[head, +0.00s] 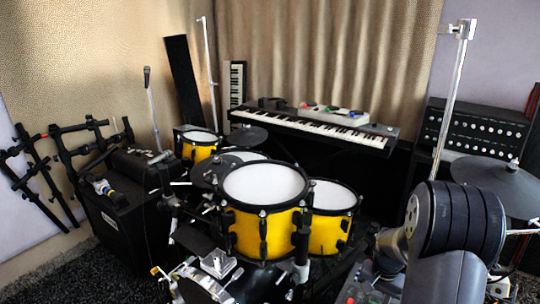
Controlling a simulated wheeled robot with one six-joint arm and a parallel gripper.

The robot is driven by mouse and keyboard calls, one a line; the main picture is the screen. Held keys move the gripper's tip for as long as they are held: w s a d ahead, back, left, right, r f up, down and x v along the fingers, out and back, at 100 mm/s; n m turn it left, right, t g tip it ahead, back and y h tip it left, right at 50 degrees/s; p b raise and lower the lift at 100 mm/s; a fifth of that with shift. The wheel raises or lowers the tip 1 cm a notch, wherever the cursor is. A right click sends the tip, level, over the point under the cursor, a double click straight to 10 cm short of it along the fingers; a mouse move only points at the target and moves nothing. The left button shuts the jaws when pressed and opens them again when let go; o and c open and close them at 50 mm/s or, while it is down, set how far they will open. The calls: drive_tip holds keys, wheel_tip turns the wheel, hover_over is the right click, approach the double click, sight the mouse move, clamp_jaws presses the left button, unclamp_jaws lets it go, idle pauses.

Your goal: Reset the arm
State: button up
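Part of my arm shows at the lower right: a thick dark joint and a grey link, close to the camera. It covers part of the floor and equipment behind it. My gripper is not in view, so I cannot see its fingers or whether it holds anything.
A yellow drum kit (262,230) with white heads fills the middle, left of my arm. A keyboard (310,126) stands behind it. A cymbal (497,184) and a tall metal stand (450,100) are at the right. A black amplifier box (125,225) stands at the left. Dark carpet (60,272) shows at lower left.

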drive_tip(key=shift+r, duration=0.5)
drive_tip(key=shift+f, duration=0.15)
